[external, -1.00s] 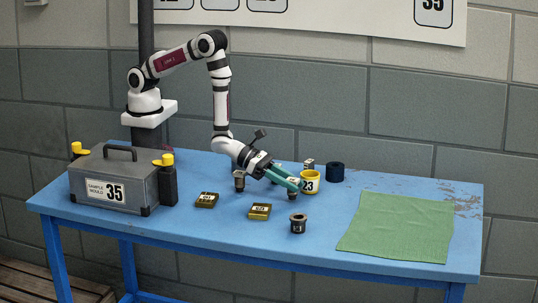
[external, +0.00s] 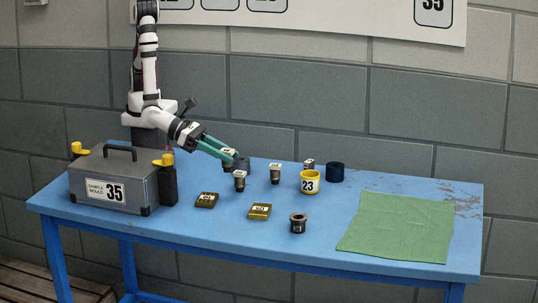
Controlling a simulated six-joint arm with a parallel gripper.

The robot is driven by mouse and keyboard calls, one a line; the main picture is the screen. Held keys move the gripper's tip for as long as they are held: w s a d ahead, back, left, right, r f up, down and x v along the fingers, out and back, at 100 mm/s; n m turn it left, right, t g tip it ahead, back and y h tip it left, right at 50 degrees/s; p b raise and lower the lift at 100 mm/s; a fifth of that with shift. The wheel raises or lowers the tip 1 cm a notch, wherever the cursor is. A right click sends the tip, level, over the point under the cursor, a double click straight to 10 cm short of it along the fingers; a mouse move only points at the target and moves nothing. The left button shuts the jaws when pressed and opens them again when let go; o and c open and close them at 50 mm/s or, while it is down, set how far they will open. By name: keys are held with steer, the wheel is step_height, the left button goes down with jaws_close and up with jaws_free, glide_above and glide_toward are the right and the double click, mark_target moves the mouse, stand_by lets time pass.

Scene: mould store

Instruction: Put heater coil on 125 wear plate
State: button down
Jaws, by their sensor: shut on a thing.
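My gripper (external: 230,155), with green fingers, is shut on a small dark part (external: 229,157) with a pale label, held above the table's back left area. The fingers partly hide it, and I cannot tell whether it is the heater coil. Two low brass-coloured plates lie on the table, a left plate (external: 207,201) and a right plate (external: 260,211). Both carry small labels too blurred to tell which is the 125 wear plate. A yellow ring-like part marked 23 (external: 310,184), a dark blue cylinder (external: 335,173) and a dark grey cylinder (external: 242,163) stand near the back.
Labelled dark parts stand near my gripper (external: 239,182) and right of it (external: 275,174). A dark flanged part (external: 298,224) stands in front. A grey mould case (external: 112,180) is at left, a green cloth (external: 398,226) at right. Table (external: 200,233) is clear in front.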

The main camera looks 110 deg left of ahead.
steer(key=shift+s+d+f, duration=0.15)
steer(key=shift+s, duration=0.3)
steer(key=w+a+f, duration=0.4)
steer(key=w, duration=0.1)
steer(key=w+a+f, duration=0.2)
steer(key=w, duration=0.1)
steer(key=shift+w+a+f, duration=0.1)
steer(key=shift+a+f, duration=0.05)
steer(key=shift+a, duration=0.05)
steer(key=shift+w+a+f, duration=0.1)
steer(key=shift+f, duration=1)
steer(key=shift+w+f, duration=0.1)
steer(key=shift+f, duration=0.95)
steer(key=shift+f, duration=0.1)
steer(key=c, duration=0.6)
jaws_free()
steer(key=shift+o, duration=0.2)
